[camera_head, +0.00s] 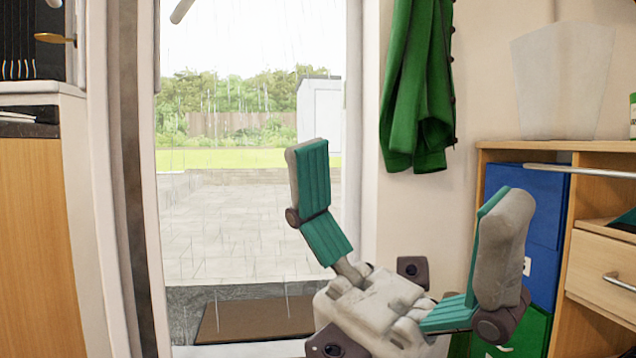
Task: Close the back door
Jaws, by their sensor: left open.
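The back doorway (250,230) stands open in the left half of the view, with rain, paving and grass showing through it. A narrow white upright (145,180) borders it on the left. I cannot tell whether this is the door's edge or its frame. A grey bar-like piece (181,10) at the top left of the opening may be a handle; its top is cut off. My left gripper (408,176) is open and empty, its teal-padded fingers spread wide. It is in front of the opening's right side and the wall. My right gripper is not in view.
A green coat (418,90) hangs right of the doorway. A wooden shelf unit (592,240) with blue and green boxes stands at the right. A wooden cabinet (35,230) stands at the left. A brown mat (255,318) lies at the doorway.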

